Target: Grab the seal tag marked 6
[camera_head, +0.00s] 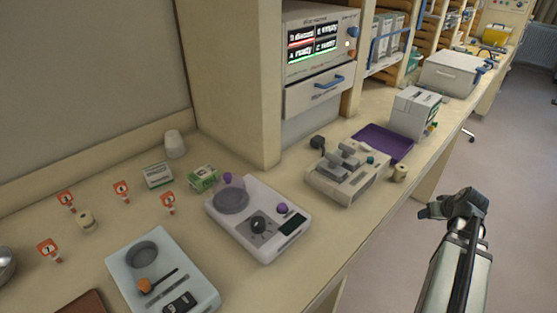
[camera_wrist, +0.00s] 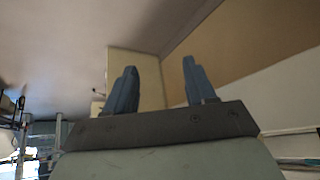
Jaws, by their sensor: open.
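Several small seal tags with red-orange-bordered white faces stand on the bench at the left in the head view. One is at the back left (camera_head: 66,201), one at the back middle (camera_head: 121,190), one farther right (camera_head: 168,203), and one nearer the front (camera_head: 49,250). Their numbers are too small to read surely, so I cannot tell which is marked 6. My gripper (camera_head: 432,208) is off the bench's front edge at the right, far from the tags. In the wrist view my gripper (camera_wrist: 158,82) is open, with nothing between its blue fingers.
Small boxes (camera_head: 158,176) and a white cup (camera_head: 175,144) stand behind. A grey device (camera_head: 345,180) and purple tray (camera_head: 383,142) are farther right.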

